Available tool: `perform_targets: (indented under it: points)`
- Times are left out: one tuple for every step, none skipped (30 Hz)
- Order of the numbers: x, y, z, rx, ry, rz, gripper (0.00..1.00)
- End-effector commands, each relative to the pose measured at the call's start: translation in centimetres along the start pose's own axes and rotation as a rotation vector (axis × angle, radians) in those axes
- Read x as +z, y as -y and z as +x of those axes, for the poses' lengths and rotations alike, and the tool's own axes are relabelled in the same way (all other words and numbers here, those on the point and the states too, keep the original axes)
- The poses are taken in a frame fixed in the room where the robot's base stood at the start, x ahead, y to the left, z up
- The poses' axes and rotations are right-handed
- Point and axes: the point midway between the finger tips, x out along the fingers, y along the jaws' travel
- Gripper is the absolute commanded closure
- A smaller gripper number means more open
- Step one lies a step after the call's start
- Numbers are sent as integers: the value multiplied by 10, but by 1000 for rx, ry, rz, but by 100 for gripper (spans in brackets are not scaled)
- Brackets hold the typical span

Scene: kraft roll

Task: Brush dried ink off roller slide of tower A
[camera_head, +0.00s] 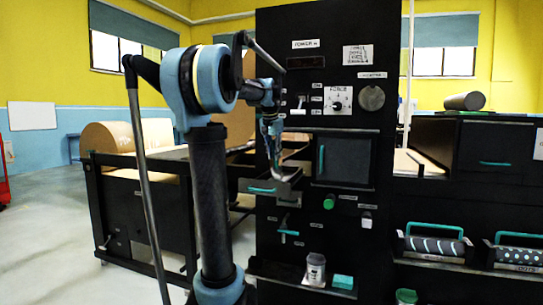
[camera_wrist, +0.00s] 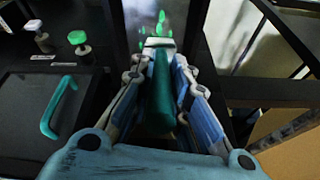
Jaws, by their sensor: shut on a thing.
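The black tower (camera_head: 335,50) stands at the centre of the head view, with a pulled-out slide (camera_head: 288,188) with a teal handle at its left front. In the wrist view the slide's grey metal surface (camera_wrist: 139,14) carries bright green patches of ink (camera_wrist: 162,22). My gripper (camera_head: 271,135) hangs over the slide. In the wrist view my gripper (camera_wrist: 158,65) is shut on a dark green brush (camera_wrist: 160,95), whose pale end points at the green patches. I cannot tell whether that end touches the surface.
A closed door with a teal handle (camera_head: 321,158) and a green button (camera_head: 328,202) lie just right of the slide. A jar (camera_head: 315,270) and a teal block (camera_head: 343,282) stand on a low shelf. Patterned rollers (camera_head: 435,246) are at right; a kraft roll (camera_head: 108,145) is at left.

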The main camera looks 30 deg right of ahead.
Motion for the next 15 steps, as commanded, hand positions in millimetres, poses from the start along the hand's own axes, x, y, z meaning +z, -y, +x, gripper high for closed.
perform_targets:
  points:
    - [-3, 0, 1, 0, 0, 0, 100]
    - [-4, 1, 1, 0, 0, 0, 100]
    - [-4, 1, 2, 0, 0, 0, 100]
    - [-5, 1, 2, 0, 0, 0, 100]
    - [-5, 1, 2, 0, 0, 0, 100]
    - [-6, 1, 2, 0, 0, 0, 100]
    - [-7, 1, 2, 0, 0, 0, 100]
    - [-8, 2, 3, 0, 0, 0, 100]
    - [-10, 2, 4, 0, 0, 0, 100]
    - [-12, 2, 4, 0, 0, 0, 100]
    - [-14, 3, 5, 0, 0, 0, 100]
    - [-16, 3, 6, 0, 0, 0, 100]
    - [-18, 4, 7, 0, 0, 0, 100]
    - [-20, 4, 8, 0, 0, 0, 100]
    - [-23, 4, 9, 0, 0, 0, 100]
